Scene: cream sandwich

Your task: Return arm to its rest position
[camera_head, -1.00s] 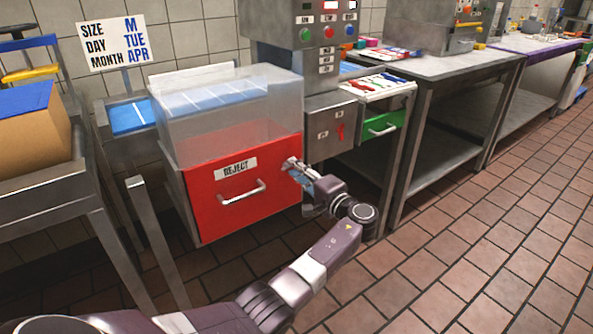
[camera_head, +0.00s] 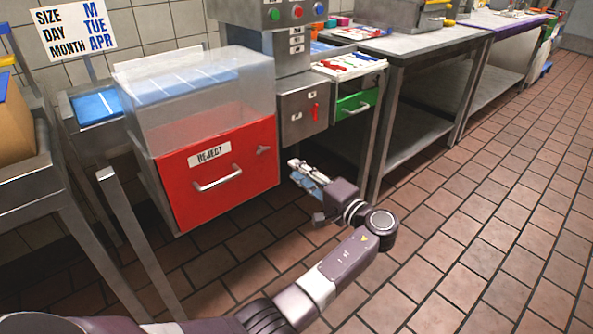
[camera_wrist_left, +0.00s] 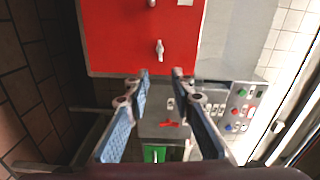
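My left arm comes in from the bottom left in the head view. Its left gripper (camera_head: 294,164) hangs in the air just right of the red reject drawer (camera_head: 215,212), apart from it. In the left wrist view the gripper (camera_wrist_left: 161,74) has its two blue-padded fingers apart with nothing between them. My right gripper is in neither view.
A clear bin (camera_head: 200,100) stands above the red drawer. A grey cabinet with a red switch (camera_head: 315,113) and a green drawer (camera_head: 352,106) lie close behind the gripper. A metal table leg (camera_head: 378,150) stands to its right. The tiled floor (camera_head: 480,220) at right is clear.

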